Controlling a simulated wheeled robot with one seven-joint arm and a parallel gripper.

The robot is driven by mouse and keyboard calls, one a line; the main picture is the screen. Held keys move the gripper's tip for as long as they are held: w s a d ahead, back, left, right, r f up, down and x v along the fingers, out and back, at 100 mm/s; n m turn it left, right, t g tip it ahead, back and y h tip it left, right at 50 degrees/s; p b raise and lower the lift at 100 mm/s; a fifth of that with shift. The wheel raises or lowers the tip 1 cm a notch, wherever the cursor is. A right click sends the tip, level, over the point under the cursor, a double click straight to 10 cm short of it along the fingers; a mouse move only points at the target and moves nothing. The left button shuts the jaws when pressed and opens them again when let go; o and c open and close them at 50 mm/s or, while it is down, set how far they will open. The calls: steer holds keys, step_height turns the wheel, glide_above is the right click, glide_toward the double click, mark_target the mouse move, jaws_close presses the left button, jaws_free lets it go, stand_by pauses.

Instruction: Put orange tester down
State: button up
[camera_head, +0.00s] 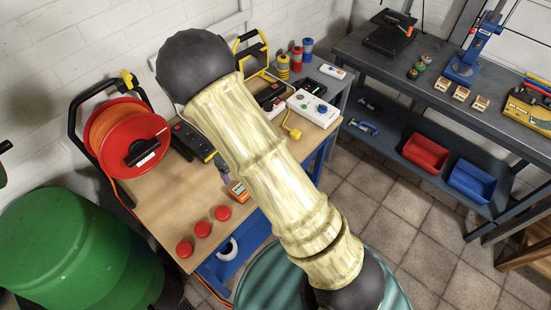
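The orange tester (238,191) shows at the left edge of my pale, sleeved arm, over the wooden top of the workbench (185,200). Its small grey screen faces up, and part of it is hidden by my arm. I cannot tell whether it rests on the wood or is held above it. A small grey piece (224,172) shows just above it, too small to identify. My arm crosses the middle of the view.
A white box (313,107) and a yellow plug (292,133) lie right. A green barrel (75,255) stands lower left.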

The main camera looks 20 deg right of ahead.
steer(key=s+d+r+n+t, duration=0.1)
steer(key=s+d+r+n, duration=0.5)
steer(key=n, duration=0.8)
steer(key=s+d+r+n+t, duration=0.1)
steer(key=s+d+r+n, duration=0.5)
steer(key=r+n, duration=0.5)
steer(key=d+n, duration=0.1)
steer(key=n, duration=0.2)
steer(key=shift+s+d+r+t, duration=0.2)
steer(key=shift+s+t, duration=0.1)
steer(key=shift+b+x, duration=0.8)
